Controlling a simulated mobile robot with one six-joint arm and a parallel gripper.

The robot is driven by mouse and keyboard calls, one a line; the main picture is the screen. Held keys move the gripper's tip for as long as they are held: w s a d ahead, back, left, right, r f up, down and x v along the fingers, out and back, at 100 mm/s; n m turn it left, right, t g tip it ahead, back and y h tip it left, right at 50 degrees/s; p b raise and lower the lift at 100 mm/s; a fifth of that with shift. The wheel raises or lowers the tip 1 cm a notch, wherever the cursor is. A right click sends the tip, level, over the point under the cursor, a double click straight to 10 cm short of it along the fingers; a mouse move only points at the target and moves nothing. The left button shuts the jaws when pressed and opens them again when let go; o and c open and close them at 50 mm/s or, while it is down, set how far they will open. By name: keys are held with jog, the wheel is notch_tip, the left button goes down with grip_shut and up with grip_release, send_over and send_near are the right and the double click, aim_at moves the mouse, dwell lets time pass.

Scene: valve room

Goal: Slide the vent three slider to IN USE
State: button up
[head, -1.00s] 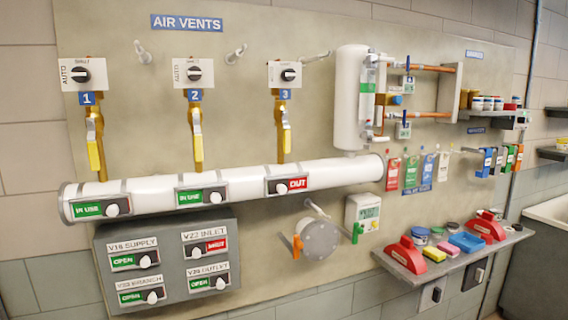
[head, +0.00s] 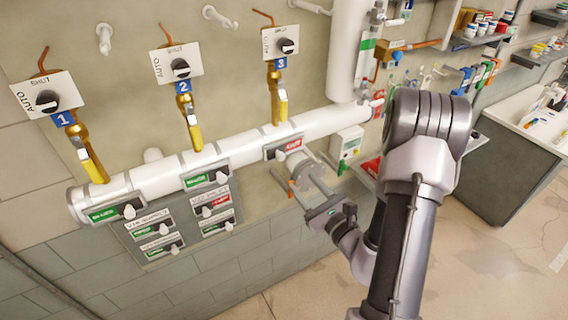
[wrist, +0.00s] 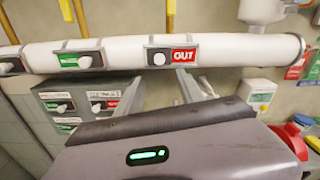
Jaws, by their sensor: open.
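The vent three slider (head: 283,148) is on the white pipe below the number 3 valve. Its white knob sits at the left end, and a red OUT label shows to its right; the wrist view also shows the slider (wrist: 171,55), with OUT clearly readable. My gripper (head: 292,164) is open and empty, in front of the wall just below this slider. In the wrist view its two fingers (wrist: 162,82) reach up toward the slider's lower edge, one on each side of the knob's line. I cannot tell whether they touch anything.
The vent two slider (head: 206,179) and vent one slider (head: 112,212) show green. A grey panel with several small sliders (head: 208,212) is below the pipe. A white meter box (head: 347,142) is to the right.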

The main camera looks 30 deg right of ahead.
aim_at(282, 159)
jog(key=w+b, duration=0.1)
jog(key=w, duration=0.2)
jog(key=w+b, duration=0.2)
jog(key=w, duration=0.2)
jog(key=w+b, duration=0.2)
jog(key=w, duration=0.2)
jog(key=shift+w+a+r, duration=0.15)
jog(key=shift+w+a, duration=0.05)
jog(key=shift+a, duration=0.05)
jog(key=shift+w, duration=0.1)
grip_shut()
dwell(0.8)
